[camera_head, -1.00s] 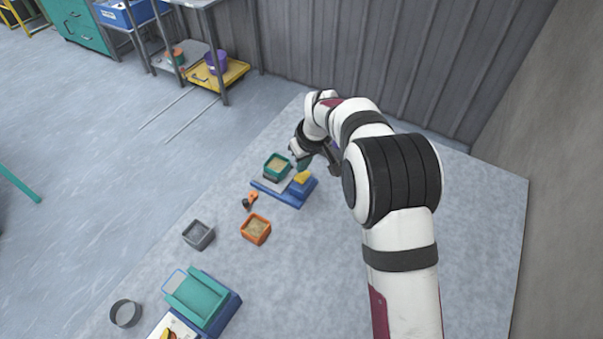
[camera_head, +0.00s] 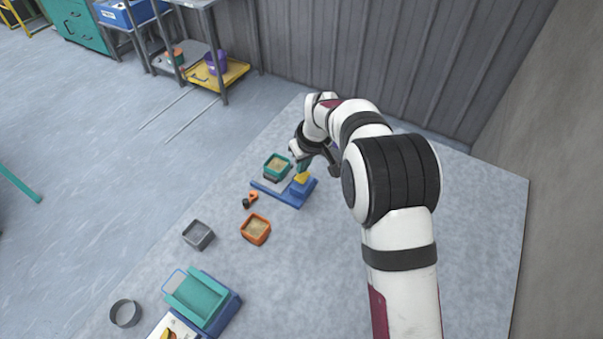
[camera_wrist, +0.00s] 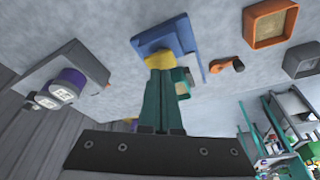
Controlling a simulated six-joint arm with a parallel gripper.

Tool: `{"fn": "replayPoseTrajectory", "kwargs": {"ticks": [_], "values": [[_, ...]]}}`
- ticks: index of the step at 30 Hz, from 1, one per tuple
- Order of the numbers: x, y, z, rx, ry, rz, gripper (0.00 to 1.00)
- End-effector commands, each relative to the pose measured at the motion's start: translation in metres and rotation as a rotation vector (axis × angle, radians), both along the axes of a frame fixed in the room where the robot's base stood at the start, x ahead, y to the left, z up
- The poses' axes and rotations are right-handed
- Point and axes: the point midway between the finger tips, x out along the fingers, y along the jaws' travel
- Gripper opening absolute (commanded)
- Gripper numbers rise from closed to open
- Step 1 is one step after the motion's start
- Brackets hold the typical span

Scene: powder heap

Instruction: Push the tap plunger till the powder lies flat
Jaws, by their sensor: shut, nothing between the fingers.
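The tap device has a blue base (camera_head: 270,193) with a yellow plunger (camera_head: 301,178) on a raised blue block (camera_head: 300,188). A teal box (camera_head: 265,167) of tan powder (camera_head: 278,163) stands on its plate. My gripper (camera_head: 303,170) has its teal fingers together, pointing down at the plunger. In the wrist view the fingertips (camera_wrist: 159,73) meet or overlap the yellow plunger (camera_wrist: 158,62); I cannot tell whether they press it. The teal box is mostly hidden behind the fingers there. The powder surface is too small to judge.
An orange box of powder (camera_head: 256,240), a grey box (camera_head: 198,247) and a small orange-and-black item (camera_head: 250,200) lie to the front left. A teal tray (camera_head: 196,297) and a grey ring (camera_head: 126,325) are farther forward. The right of the table is clear.

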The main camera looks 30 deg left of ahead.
Motion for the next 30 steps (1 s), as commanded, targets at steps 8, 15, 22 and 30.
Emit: {"fn": "replayPoseTrajectory", "kwargs": {"ticks": [8,15,22,30], "values": [[0.0,0.0,-0.009,-0.001,0.0,0.0,0.0],[0.0,0.0,-0.016,0.0,0.002,-0.001,0.0],[0.0,0.0,-0.023,-0.001,0.0,0.0,0.0],[0.0,0.0,-0.021,0.0,0.0,0.0,0.0]]}}
